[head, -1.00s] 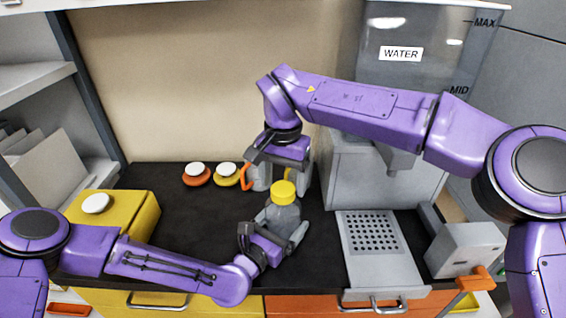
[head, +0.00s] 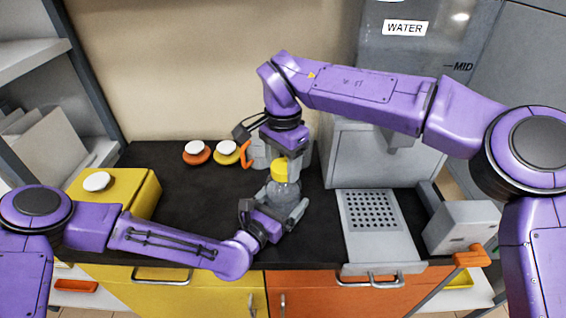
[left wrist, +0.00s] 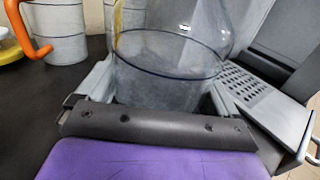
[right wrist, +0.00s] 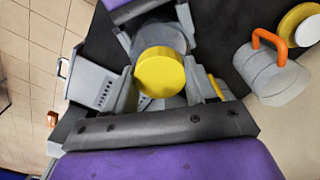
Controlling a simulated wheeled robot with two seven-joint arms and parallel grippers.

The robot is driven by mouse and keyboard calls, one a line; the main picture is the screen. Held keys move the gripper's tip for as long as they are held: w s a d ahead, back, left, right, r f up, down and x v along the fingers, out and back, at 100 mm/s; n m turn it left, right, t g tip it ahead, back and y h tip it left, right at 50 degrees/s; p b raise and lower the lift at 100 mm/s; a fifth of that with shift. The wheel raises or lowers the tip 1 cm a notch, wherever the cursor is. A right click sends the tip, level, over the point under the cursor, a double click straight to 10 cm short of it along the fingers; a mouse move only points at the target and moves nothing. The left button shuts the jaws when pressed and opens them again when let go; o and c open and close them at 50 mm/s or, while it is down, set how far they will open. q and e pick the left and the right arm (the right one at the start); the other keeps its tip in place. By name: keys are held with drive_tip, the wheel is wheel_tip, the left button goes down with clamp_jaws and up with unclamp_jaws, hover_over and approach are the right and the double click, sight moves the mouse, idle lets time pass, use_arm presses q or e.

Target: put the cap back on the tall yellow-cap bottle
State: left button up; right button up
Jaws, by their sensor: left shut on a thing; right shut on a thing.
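The tall clear bottle (head: 284,190) stands on the dark bench near the middle, with the yellow cap (head: 281,170) at its top. My left gripper (head: 278,222) is shut around the lower body of the bottle. The bottle's clear wall (left wrist: 165,75) fills the middle of the left wrist view between the fingers. My right gripper (head: 290,165) comes down from above and is shut on the cap. In the right wrist view the cap (right wrist: 160,72) sits between the fingertips, over the bottle. I cannot tell how firmly the cap is seated.
A grey jug with an orange handle (head: 261,152) stands just behind the bottle. Orange (head: 196,155) and yellow (head: 227,156) white-topped discs lie to its left. A yellow box (head: 135,190) is at left. A perforated grey plate (head: 372,240) and a water tank are at right.

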use_arm(q)
drive_tip(key=shift+f, duration=0.15)
use_arm(e)
drive_tip(key=m, duration=0.9)
drive_tip(key=shift+m, duration=0.4)
use_arm(q)
drive_tip(key=shift+a, duration=0.1)
use_arm(e)
drive_tip(key=m, duration=0.9)
drive_tip(key=shift+f, duration=0.1)
drive_tip(key=m, duration=0.9)
drive_tip(key=shift+m, duration=0.4)
drive_tip(key=m, duration=1.1)
drive_tip(key=shift+s+m, duration=0.1)
drive_tip(key=shift+m, duration=0.2)
drive_tip(key=o, duration=1.2)
drive_tip(key=shift+c, duration=0.2)
